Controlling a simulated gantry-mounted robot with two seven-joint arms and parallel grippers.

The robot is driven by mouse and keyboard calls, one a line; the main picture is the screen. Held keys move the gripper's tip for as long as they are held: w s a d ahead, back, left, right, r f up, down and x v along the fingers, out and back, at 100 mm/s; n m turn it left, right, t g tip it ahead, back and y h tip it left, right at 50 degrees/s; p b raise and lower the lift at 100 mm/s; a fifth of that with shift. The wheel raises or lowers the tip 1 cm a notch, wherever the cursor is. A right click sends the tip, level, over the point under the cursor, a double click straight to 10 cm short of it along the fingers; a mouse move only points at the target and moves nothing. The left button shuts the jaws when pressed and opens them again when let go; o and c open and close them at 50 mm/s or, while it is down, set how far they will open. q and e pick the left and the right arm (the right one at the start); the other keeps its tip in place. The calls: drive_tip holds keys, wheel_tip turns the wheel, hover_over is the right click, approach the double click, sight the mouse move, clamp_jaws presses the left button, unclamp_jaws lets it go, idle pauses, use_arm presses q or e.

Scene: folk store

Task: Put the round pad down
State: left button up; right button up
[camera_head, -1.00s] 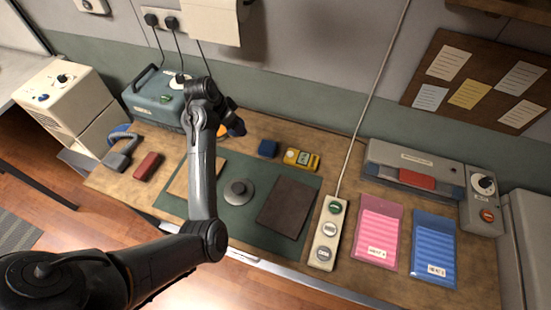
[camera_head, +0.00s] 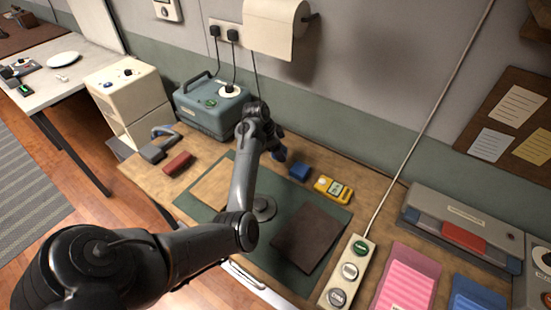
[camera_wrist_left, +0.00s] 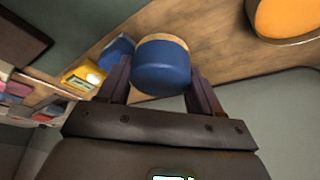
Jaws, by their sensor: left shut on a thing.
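My left gripper (camera_head: 278,148) reaches over the back of the workbench. In the left wrist view its two fingers are shut on a round blue pad (camera_wrist_left: 162,68) with a tan band along its far edge. The pad shows in the head view only as a small blue patch (camera_head: 279,154) at the fingertips, mostly hidden by my gripper. The wooden bench top (camera_wrist_left: 215,50) lies beyond the pad; I cannot tell whether they touch. A blue block (camera_head: 299,171) is close beside it on the right in the head view. My right gripper is not in view.
A yellow device (camera_head: 332,189) lies right of the block. A green mat (camera_head: 283,262) carries a grey knobbed disc (camera_head: 264,208) and a dark board (camera_head: 311,237). A teal box (camera_head: 209,108) stands left of my gripper. An orange round thing (camera_wrist_left: 287,15) shows in the wrist view.

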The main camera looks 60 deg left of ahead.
sight(275, 163)
use_arm(q)
drive_tip(key=shift+a+f, duration=0.45)
drive_tip(key=shift+a, duration=0.15)
drive_tip(key=shift+a+f, duration=0.4)
drive_tip(key=shift+a, duration=0.2)
drive_tip(key=shift+f+b, duration=0.7)
drive_tip(key=shift+f, duration=1.2)
drive_tip(key=shift+f, duration=0.1)
drive_tip(key=o, duration=0.9)
drive_tip(key=shift+s+f, duration=0.1)
drive_tip(key=shift+o, duration=0.2)
drive_tip(key=shift+r, duration=0.5)
drive_tip(key=p+v, duration=0.2)
drive_tip(key=v, duration=0.9)
drive_tip(key=shift+r, duration=0.15)
